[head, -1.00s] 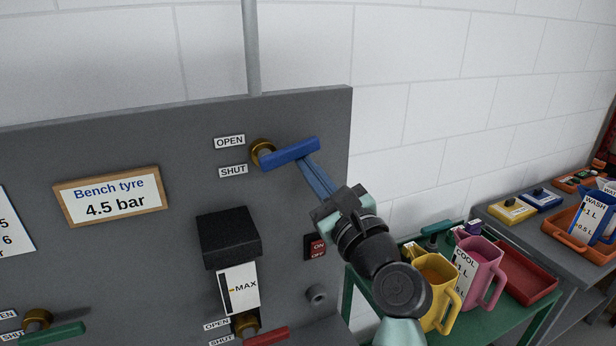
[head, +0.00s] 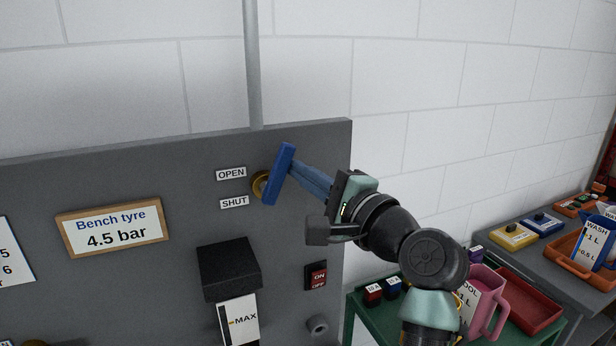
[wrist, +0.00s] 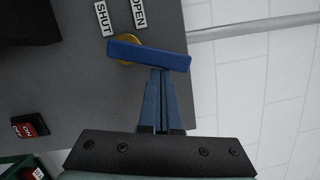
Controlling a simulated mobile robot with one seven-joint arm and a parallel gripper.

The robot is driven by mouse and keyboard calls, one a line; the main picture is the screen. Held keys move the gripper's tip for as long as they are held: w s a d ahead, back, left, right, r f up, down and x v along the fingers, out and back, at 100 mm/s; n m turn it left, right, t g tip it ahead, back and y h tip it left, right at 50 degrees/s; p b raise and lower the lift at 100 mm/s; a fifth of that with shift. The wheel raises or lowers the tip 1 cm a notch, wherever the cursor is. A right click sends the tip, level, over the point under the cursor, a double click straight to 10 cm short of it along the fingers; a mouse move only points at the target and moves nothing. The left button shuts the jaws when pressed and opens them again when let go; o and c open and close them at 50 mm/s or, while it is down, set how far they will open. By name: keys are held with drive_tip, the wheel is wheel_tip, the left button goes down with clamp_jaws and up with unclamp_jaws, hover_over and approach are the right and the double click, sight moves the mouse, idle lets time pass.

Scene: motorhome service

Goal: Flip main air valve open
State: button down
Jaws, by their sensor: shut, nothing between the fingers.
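The main air valve has a blue lever handle (head: 280,172) on a brass body (head: 259,186), on the grey panel beside the OPEN label (head: 231,174) and SHUT label (head: 234,202). The handle stands nearly upright, its long end up and leaning slightly right. In the wrist view the blue handle (wrist: 148,53) lies across the fingertips. My gripper (head: 297,170) is shut and empty, its blue fingers reaching in from the right. The fingertips (wrist: 160,72) are at the handle's right side and seem to touch it; exact contact is hard to tell.
A grey pipe (head: 252,70) rises behind the panel. Below the valve are a black box (head: 229,269) and a red ON/OFF switch (head: 316,275). A green bench at lower right holds a pink jug (head: 486,300) and a red tray (head: 527,300). The wall above is clear.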

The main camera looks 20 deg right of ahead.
drive_tip(key=shift+a+r+n+g+p, duration=0.2)
drive_tip(key=shift+a+r+n, duration=0.15)
drive_tip(key=shift+n, duration=0.55)
drive_tip(key=shift+a+r+n+g+p, duration=0.1)
drive_tip(key=shift+a+r+n+g, duration=0.25)
drive_tip(key=shift+n, duration=0.55)
drive_tip(key=shift+a+f, duration=0.1)
